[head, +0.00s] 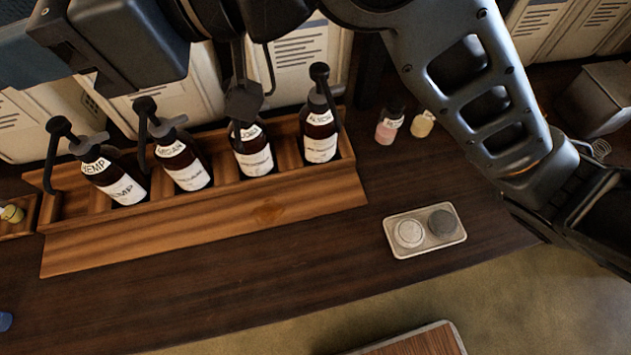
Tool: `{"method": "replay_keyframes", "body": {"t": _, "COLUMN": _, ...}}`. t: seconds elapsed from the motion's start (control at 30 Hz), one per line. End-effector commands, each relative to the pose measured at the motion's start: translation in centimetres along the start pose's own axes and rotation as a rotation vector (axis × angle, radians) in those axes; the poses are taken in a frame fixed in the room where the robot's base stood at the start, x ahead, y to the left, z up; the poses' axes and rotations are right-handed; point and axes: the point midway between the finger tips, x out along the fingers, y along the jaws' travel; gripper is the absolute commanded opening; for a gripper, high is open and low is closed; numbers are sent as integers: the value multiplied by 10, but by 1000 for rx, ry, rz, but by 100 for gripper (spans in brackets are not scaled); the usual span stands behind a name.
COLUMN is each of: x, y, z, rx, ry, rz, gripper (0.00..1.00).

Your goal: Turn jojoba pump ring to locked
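Several brown pump bottles with black pumps and white labels stand in a wooden rack (180,232). The third bottle from the left (253,158) has a partly covered neck label that seems to read jojoba. My gripper (245,98) reaches down from the top of the view to this bottle's neck and pump. Dark parts overlap there, hiding the ring and its setting. I cannot tell whether the fingers touch the ring or how far apart they are.
The hemp bottle (122,186), a second bottle (184,168) and the rightmost bottle (320,138) stand close by, pumps upright. A small tray (393,246) holds two round items. Small vials (387,128) stand behind it. The counter front is clear.

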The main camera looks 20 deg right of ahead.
Motion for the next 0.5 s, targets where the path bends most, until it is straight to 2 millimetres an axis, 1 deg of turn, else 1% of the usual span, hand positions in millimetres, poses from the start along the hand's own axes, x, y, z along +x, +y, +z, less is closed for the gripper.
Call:
{"method": "replay_keyframes", "body": {"t": 0.2, "x": -1, "y": 8, "z": -18, "rx": 59, "ry": 138, "rz": 75, "gripper": 39}}
{"method": "replay_keyframes", "body": {"t": 0.5, "x": -12, "y": 23, "z": -30, "rx": 147, "ry": 297, "rz": 191, "gripper": 39}}
